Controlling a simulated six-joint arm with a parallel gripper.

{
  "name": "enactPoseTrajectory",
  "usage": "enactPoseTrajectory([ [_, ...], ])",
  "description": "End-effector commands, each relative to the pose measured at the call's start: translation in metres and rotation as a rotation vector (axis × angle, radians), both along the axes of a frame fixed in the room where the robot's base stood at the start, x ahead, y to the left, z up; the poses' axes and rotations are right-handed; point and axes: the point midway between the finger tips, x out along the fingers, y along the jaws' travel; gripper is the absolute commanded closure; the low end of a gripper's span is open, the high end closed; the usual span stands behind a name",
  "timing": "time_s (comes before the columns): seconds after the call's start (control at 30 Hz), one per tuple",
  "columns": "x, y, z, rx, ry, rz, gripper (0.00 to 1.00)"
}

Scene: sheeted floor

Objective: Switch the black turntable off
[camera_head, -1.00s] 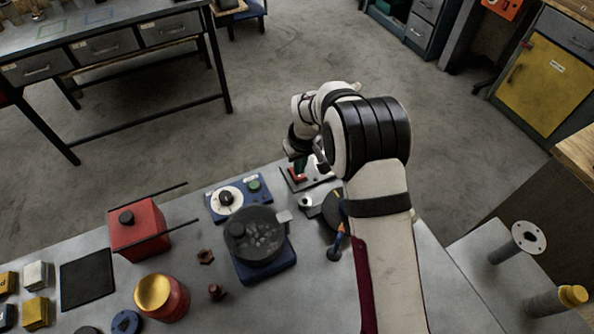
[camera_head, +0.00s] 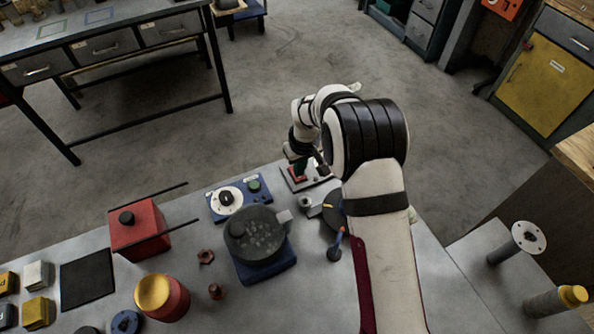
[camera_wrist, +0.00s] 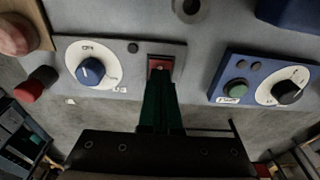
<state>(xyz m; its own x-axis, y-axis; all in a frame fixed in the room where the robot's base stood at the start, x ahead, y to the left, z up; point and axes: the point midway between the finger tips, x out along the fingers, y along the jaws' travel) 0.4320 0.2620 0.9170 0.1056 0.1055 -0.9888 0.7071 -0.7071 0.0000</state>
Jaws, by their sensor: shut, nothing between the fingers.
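A black disc with a yellow mark (camera_head: 329,208), seemingly the black turntable, lies partly behind my arm in the head view. A grey control panel (camera_wrist: 122,72) carries a blue knob (camera_wrist: 90,71) and a red rocker switch (camera_wrist: 160,66). The panel also shows at the far table edge in the head view (camera_head: 318,181). My gripper (camera_wrist: 160,86) is shut and empty, its green fingertips right at the near side of the red switch. I cannot tell whether they touch it. The fingers hide part of the switch.
A blue panel (camera_wrist: 225,78) with a green button and black knob stands right of the grey one in the wrist view. A dark round pan-like thing (camera_head: 252,246) on a blue base, a red box (camera_head: 140,240) and bolts share the table.

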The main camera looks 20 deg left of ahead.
Motion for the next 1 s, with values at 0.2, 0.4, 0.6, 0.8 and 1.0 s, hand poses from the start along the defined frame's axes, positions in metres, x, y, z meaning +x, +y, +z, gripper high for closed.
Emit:
enactPoseTrajectory([
  [0.2,0.000,0.000,0.025,0.001,-0.002,0.001,1.00],
  [0.4,0.000,0.000,0.048,0.002,-0.002,0.000,1.00],
  [0.6,0.000,0.000,0.065,0.001,-0.001,0.000,1.00],
  [0.8,0.000,0.000,0.067,0.000,0.000,0.000,1.00],
  [1.0,0.000,0.000,0.066,0.000,0.000,0.000,1.00],
])
